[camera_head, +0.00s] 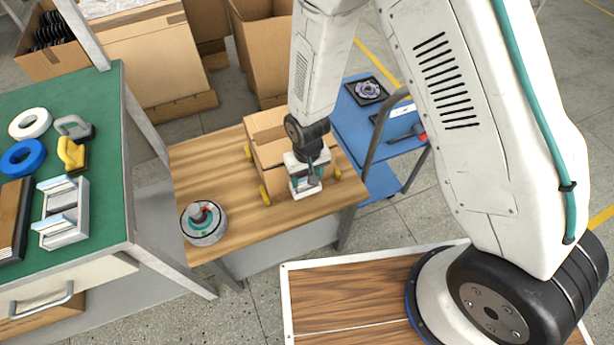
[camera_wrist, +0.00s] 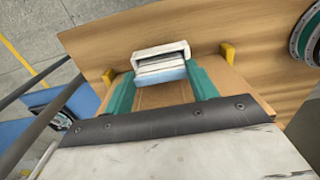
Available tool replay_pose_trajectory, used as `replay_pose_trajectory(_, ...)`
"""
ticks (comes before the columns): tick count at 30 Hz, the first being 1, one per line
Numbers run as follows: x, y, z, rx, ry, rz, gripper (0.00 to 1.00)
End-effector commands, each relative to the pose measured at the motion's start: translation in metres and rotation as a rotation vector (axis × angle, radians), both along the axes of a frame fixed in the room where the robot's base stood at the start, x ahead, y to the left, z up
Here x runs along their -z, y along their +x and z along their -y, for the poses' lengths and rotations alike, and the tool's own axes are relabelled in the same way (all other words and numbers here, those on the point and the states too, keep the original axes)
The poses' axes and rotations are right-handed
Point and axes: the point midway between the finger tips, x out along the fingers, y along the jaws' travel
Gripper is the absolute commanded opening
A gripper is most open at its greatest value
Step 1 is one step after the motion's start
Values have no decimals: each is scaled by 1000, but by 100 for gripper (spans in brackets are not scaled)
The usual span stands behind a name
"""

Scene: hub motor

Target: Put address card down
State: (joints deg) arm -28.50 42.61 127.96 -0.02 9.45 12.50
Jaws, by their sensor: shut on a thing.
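My gripper (camera_head: 306,178) is at the front side of a cardboard box (camera_head: 268,128) on the wooden table (camera_head: 222,172). In the wrist view, the green fingers of my gripper (camera_wrist: 161,83) are shut on a small white piece with grey bands and a light blue edge, apparently the address card (camera_wrist: 160,66). The white piece also shows at my fingertips in the head view (camera_head: 305,190). Brown cardboard (camera_wrist: 165,95) lies behind the fingers. I cannot tell whether the card touches the box or the table.
Yellow corner stops (camera_head: 265,195) stand around the box. A round hub motor (camera_head: 204,224) is at the table's left. A green bench (camera_head: 105,130) holds tape rolls and a similar white-and-blue holder (camera_head: 62,212). A blue cart (camera_head: 352,108) stands behind right. Bare wood lies between motor and box.

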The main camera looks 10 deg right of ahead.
Motion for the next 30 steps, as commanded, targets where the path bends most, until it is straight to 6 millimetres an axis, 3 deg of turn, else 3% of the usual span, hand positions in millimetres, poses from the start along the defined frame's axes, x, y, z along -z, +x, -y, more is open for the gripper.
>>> replay_pose_trajectory(12, 10, 0, 0, 0, 0, 0, 36)
replay_pose_trajectory(13, 10, 0, 0, 0, 0, 1, 66)
replay_pose_trajectory(15, 10, 0, 0, 0, 0, 1, 79)
replay_pose_trajectory(25, 6, 0, 0, 0, 1, 2, 79)
replay_pose_trajectory(30, -15, 1, -1, 0, 2, 5, 79)
